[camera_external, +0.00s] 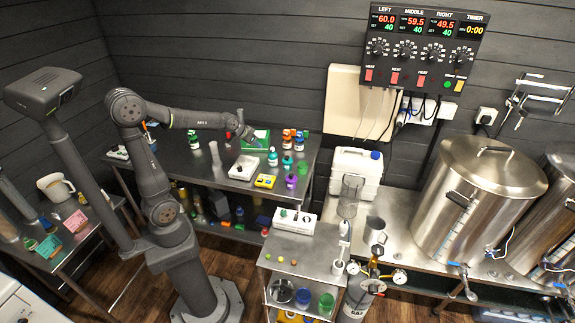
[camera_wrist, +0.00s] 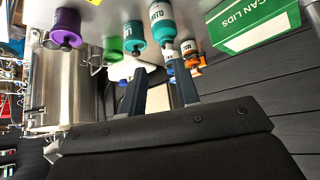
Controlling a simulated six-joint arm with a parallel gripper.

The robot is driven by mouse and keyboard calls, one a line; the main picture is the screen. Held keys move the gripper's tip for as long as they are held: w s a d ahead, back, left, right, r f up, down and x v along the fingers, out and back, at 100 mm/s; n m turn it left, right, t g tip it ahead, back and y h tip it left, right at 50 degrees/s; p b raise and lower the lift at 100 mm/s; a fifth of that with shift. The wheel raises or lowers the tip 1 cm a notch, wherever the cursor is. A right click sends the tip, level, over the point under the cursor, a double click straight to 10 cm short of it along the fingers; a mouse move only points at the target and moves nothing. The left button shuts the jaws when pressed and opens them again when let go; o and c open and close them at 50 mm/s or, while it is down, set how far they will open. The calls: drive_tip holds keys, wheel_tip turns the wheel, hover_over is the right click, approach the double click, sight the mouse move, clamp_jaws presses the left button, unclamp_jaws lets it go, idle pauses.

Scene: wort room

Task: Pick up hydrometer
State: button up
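I cannot make out a hydrometer for certain in either view. A slim grey upright cylinder (camera_external: 215,153) stands on the dark back table, left of my gripper; I cannot tell what it is. My gripper (camera_external: 250,135) is over the back table, near the green box. In the wrist view its two fingers (camera_wrist: 160,88) are apart, with nothing held between them.
The green can lids box (camera_wrist: 255,22) is to the right in the wrist view. A steel kettle (camera_external: 478,195) and white jug (camera_external: 356,173) stand at right.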

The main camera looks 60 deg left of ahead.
drive_tip(key=w+d+r+m+h, duration=0.1)
drive_tip(key=w+d+m+h, duration=0.2)
drive_tip(key=d, duration=1.1)
drive_tip(key=w+d+r+m+h, duration=0.1)
drive_tip(key=w+d+r+m, duration=0.2)
drive_tip(key=d, duration=1.1)
drive_tip(key=m+g+h, duration=0.2)
drive_tip(key=m+g, duration=0.1)
drive_tip(key=m, duration=0.3)
hover_over(341, 258)
drive_tip(key=w, duration=0.1)
drive_tip(key=shift+d+f, duration=0.1)
drive_tip(key=shift+f, duration=6.8)
clamp_jaws()
